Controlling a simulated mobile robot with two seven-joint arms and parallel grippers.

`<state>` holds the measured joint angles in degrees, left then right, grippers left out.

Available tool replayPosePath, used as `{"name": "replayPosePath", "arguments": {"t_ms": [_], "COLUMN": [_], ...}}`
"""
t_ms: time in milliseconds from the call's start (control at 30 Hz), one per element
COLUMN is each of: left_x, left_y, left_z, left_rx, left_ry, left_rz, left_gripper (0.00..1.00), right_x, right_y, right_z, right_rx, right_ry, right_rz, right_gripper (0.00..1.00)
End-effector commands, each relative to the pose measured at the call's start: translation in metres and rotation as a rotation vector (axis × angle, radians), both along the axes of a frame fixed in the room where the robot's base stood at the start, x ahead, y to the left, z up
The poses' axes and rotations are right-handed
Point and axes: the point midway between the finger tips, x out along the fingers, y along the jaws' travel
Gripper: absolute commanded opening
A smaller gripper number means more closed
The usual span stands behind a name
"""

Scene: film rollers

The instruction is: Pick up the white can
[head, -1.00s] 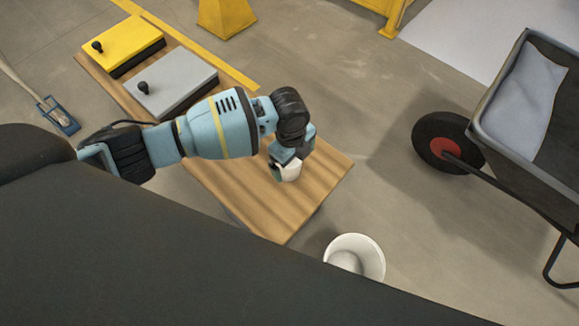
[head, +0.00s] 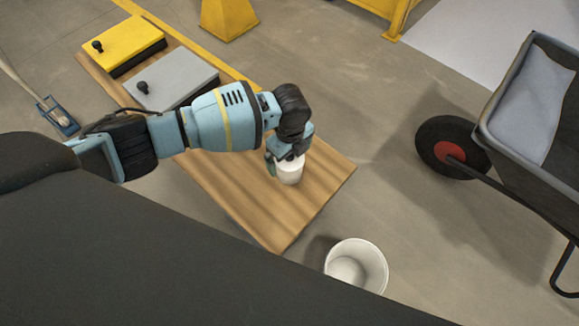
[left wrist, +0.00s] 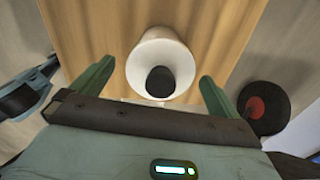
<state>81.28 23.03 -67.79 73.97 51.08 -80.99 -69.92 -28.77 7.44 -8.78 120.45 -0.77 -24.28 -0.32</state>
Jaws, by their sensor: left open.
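The white can (head: 290,174) stands on the wooden board near its right end in the head view. My left gripper (head: 284,160) is right at the can, pointing down, and hides part of its top. In the left wrist view the white can (left wrist: 158,42) lies ahead between the two green fingers, with a dark round patch on it. The left gripper (left wrist: 157,73) is open, with a gap visible between each finger and the can. Whether the fingers reach down beside the can is hard to tell. My right gripper is not seen.
On the same wooden board (head: 240,205) sit a yellow box (head: 122,42) and a grey box (head: 172,80), each with a black knob. A white bucket (head: 372,258) stands on the floor below the board. A wheelbarrow (head: 525,110) is at the right.

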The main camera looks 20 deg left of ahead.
Motion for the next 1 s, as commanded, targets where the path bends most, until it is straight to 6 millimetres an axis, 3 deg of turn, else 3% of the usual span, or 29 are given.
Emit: {"name": "replayPosePath", "arguments": {"t_ms": [200,567,1000], "left_x": [0.0,0.001,0.001], "left_y": [0.002,0.002,0.002], "left_z": [-0.033,-0.04,-0.039], "left_rx": [0.0,-0.001,-0.002], "left_ry": [0.003,0.0,-0.001], "left_rz": [0.0,0.0,0.0], "left_gripper": [1.0,1.0,0.45], "right_x": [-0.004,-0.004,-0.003], "right_y": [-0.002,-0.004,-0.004], "right_z": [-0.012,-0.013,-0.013], "right_rx": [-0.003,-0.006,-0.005], "right_ry": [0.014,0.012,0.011], "right_rz": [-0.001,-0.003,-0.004], "right_gripper": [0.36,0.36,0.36]}}
